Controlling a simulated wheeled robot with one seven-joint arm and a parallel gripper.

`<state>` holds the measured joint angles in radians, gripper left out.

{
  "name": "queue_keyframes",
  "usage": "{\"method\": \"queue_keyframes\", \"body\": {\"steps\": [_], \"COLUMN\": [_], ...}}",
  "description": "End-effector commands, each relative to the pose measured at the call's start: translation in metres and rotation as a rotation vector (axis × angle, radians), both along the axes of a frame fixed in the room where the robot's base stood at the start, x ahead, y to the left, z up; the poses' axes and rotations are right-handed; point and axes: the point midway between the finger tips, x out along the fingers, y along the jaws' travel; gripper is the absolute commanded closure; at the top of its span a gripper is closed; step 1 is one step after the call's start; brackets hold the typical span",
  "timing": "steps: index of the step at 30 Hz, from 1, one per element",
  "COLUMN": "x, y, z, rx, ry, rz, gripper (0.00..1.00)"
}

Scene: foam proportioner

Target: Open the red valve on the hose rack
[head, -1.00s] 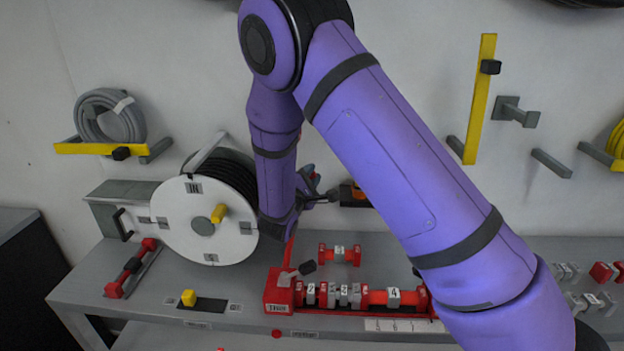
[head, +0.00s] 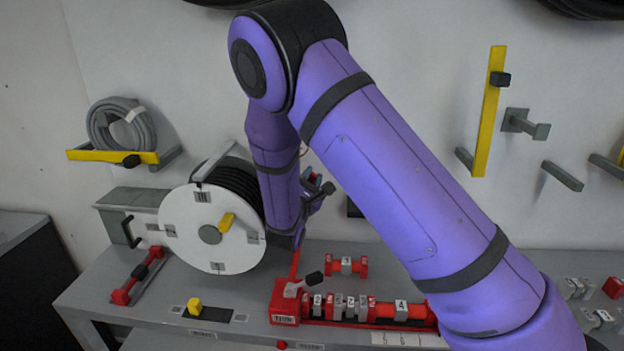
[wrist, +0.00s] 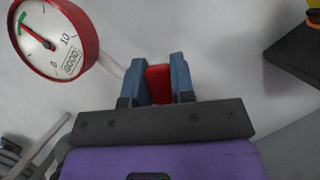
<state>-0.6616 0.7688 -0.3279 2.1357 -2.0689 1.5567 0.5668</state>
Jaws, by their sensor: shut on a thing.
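In the wrist view my gripper (wrist: 159,82) has two blue fingers closed on a narrow red piece (wrist: 158,86), which looks like the handle of the red valve. Only its end shows between the fingers; the rest of the valve is hidden.
A red-rimmed gauge (wrist: 55,35) is close to the left of my gripper in the wrist view. A grey coiled hose (head: 120,125) hangs on the wall at left.

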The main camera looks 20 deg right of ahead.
Motion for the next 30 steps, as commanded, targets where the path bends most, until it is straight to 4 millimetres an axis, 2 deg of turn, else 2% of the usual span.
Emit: {"method": "queue_keyframes", "body": {"steps": [6, 7, 9, 10, 25, 30], "x": [-0.0004, -0.0004, -0.0004, -0.0004, 0.0004, -0.0012], "y": [0.0006, 0.0006, 0.0006, 0.0005, 0.0005, -0.0039], "z": [-0.0011, -0.0012, -0.0011, -0.001, 0.0003, -0.0032], "rx": [0.0, 0.0, 0.001, 0.001, 0.008, 0.082], "ry": [0.003, 0.003, 0.002, 0.002, -0.005, -0.035], "rz": [0.002, 0.002, 0.002, 0.002, 0.002, 0.001], "gripper": [1.0, 0.72, 0.56, 0.51, 0.51, 0.51]}}
